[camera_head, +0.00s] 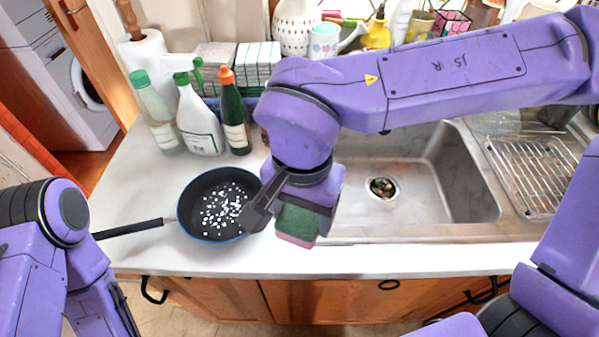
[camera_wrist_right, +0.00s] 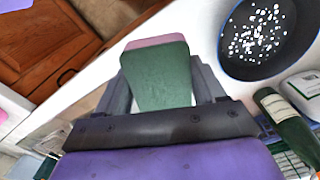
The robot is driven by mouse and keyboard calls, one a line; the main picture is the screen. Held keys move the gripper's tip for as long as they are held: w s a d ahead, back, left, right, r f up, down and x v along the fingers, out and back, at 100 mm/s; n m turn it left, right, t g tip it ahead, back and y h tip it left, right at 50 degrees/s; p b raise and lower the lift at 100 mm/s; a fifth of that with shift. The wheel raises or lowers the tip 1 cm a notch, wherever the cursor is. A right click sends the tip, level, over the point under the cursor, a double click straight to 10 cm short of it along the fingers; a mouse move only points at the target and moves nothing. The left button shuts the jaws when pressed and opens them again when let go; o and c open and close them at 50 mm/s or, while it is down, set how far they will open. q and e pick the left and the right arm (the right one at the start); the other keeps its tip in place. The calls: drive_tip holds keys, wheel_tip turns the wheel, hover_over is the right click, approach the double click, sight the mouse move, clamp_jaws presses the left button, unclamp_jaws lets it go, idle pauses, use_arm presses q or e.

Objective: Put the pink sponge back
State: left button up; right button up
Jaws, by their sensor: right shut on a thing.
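The sponge (camera_head: 298,223) has a green top layer and a pink lower layer. My right gripper (camera_head: 280,217) is shut on it and holds it over the counter's front strip, between the pan and the sink. In the right wrist view the sponge (camera_wrist_right: 157,76) sits between the two fingers, its pink edge at the far end. Whether it touches the counter is hard to tell. My left arm is at the lower left of the head view; its gripper fingers do not show clearly.
A dark frying pan (camera_head: 196,228) with white bits lies left of the sponge, handle to the left. Several bottles (camera_head: 200,128) stand behind it. The steel sink (camera_head: 425,205) is to the right, with a drying rack (camera_head: 535,175) beyond. Bare counter (camera_head: 135,205) lies at the left.

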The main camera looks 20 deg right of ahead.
drive_tip(key=w+d+f+p, duration=0.1)
drive_tip(key=w+f, duration=0.2)
drive_tip(key=w, duration=0.1)
drive_tip(key=w+d+f+p, duration=0.1)
drive_tip(key=w+d+f, duration=0.1)
drive_tip(key=w+f, duration=0.1)
drive_tip(key=w+d+f+p, duration=0.1)
drive_tip(key=w+f, duration=0.2)
drive_tip(key=w, duration=0.1)
drive_tip(key=shift+w+d, duration=0.25)
drive_tip(key=shift+w, duration=0.05)
drive_tip(key=f, duration=0.3)
drive_tip(key=shift+d+f, duration=0.15)
drive_tip(key=shift+d, duration=0.05)
use_arm(q)
drive_tip(key=r, duration=0.3)
drive_tip(key=shift+s+r, duration=0.2)
drive_tip(key=shift+s, duration=0.2)
use_arm(e)
drive_tip(key=shift+w+f, duration=0.25)
drive_tip(key=shift+s, duration=0.1)
drive_tip(key=o, duration=0.9)
drive_tip(key=shift+f, duration=0.15)
drive_tip(key=shift+o, duration=0.2)
use_arm(q)
drive_tip(key=shift+f, duration=0.25)
use_arm(e)
wheel_tip(320, 180, up, 12)
drive_tip(key=shift+r, duration=0.25)
